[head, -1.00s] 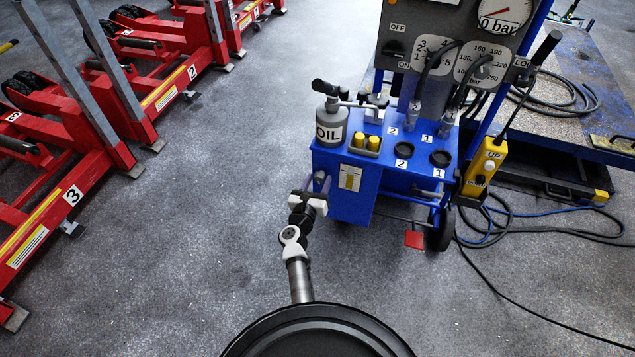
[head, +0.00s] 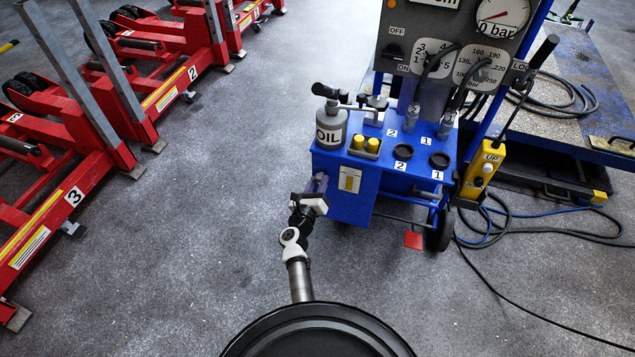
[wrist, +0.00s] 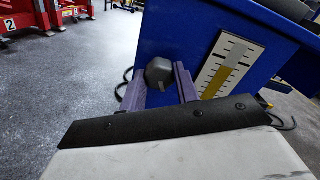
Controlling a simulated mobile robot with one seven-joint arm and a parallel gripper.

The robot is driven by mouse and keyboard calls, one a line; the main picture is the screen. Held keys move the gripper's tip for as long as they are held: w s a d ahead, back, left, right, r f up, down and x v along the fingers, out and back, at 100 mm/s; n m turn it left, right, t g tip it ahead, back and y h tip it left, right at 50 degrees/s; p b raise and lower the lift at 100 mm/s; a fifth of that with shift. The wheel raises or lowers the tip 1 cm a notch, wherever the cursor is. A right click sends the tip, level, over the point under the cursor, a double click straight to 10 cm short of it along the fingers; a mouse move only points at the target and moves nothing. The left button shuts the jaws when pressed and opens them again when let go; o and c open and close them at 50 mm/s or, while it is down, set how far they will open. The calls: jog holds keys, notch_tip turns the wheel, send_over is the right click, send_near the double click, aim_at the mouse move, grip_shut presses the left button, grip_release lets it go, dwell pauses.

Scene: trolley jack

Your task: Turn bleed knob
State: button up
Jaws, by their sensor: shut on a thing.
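The bleed knob (wrist: 159,73) is a dark grey, faceted knob on the side of the blue pump cart (wrist: 185,25), left of the level gauge in the wrist view. My gripper (wrist: 160,82) has its two purple fingers on either side of the knob and is shut on it. In the head view my gripper (head: 317,184) is at the left side of the blue cart (head: 346,205), below the oil can. The knob is hidden there by the fingers.
A yellow pendant (head: 483,168) hangs at the right. Red lifts (head: 75,190) stand at the left. The grey floor between is clear.

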jog(key=n+p, duration=0.1)
jog(key=n, duration=0.2)
jog(key=shift+r+n, duration=0.1)
jog(key=shift+n, duration=0.3)
jog(key=n+p, duration=0.1)
jog(key=n, duration=0.2)
jog(key=shift+n+p, duration=0.3)
jog(key=shift+p, duration=0.05)
jog(key=n+p, duration=0.1)
jog(key=n, duration=0.2)
jog(key=shift+n, duration=0.3)
jog(key=n+p, duration=0.2)
jog(key=n, duration=0.2)
jog(key=shift+n, duration=0.3)
jog(key=n+p, duration=0.1)
jog(key=n, duration=0.2)
jog(key=shift+n, duration=0.3)
jog(key=n+p, duration=0.1)
jog(key=n, duration=0.2)
jog(key=shift+n+p, duration=0.3)
jog(key=shift+p, duration=0.05)
jog(key=n+p, duration=0.1)
jog(key=n, duration=0.2)
jog(key=shift+n, duration=0.3)
jog(key=shift+n+p, duration=0.4)
jog(key=shift+n, duration=1.4)
